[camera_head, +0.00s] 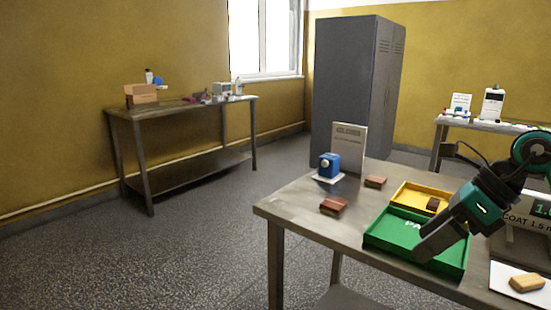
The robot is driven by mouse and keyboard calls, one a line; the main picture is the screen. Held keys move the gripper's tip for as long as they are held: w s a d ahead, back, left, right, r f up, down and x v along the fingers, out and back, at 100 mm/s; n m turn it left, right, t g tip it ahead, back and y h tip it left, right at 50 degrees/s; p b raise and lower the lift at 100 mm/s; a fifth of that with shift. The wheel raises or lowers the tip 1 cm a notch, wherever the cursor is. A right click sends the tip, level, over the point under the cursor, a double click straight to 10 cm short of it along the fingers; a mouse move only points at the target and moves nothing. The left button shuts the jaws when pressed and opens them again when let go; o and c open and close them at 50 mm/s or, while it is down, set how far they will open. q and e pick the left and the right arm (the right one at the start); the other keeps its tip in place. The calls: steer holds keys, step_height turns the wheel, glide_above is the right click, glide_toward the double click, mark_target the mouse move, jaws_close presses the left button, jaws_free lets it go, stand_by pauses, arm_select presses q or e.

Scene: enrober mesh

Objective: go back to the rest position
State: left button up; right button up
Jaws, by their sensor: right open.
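My right gripper (428,243) reaches in from the right over the green tray (385,243) on the near metal table. It is open, and I see nothing between its fingers. It hides part of the green tray and its white lettering. A yellow tray (404,193) lies just behind the green one and holds a dark brown piece (433,204). My left gripper does not show in this view.
Two reddish-brown blocks (334,206) (376,182), a blue device (329,164) and an upright sign (350,146) stand on the near table (290,207). A tan block (526,283) lies on a white sheet at right. A grey cabinet (345,90) stands behind. The left floor is clear.

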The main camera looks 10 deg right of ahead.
steer(key=w+a+f+m+t+y+p, duration=0.1)
steer(key=a+f+m+t+y+p, duration=0.1)
steer(key=a+m+t+y, duration=0.4)
steer(key=w+a+f+m+t+y+p, duration=0.1)
steer(key=w+a+m+y, duration=0.1)
steer(key=a+m+y, duration=0.4)
step_height(320, 180, down, 11)
steer(key=s+m+t+h+p, duration=0.2)
steer(key=m+t+h, duration=0.5)
steer(key=m+h, duration=0.85)
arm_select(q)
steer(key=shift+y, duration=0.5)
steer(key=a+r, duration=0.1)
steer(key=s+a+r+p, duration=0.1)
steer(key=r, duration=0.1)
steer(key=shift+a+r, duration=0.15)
arm_select(e)
steer(key=s+a+f+m+g, duration=0.2)
steer(key=s+f+m+g, duration=0.1)
steer(key=s+f+m, duration=0.2)
steer(key=s+a+f+m+g, duration=0.2)
steer(key=s+f+m+g, duration=0.1)
steer(key=s+f+m, duration=0.3)
step_height(320, 180, down, 2)
steer(key=m, duration=0.2)
steer(key=shift+a+f+m+g+h, duration=0.15)
steer(key=shift+a+m+g+h, duration=0.15)
steer(key=shift+m+h, duration=0.05)
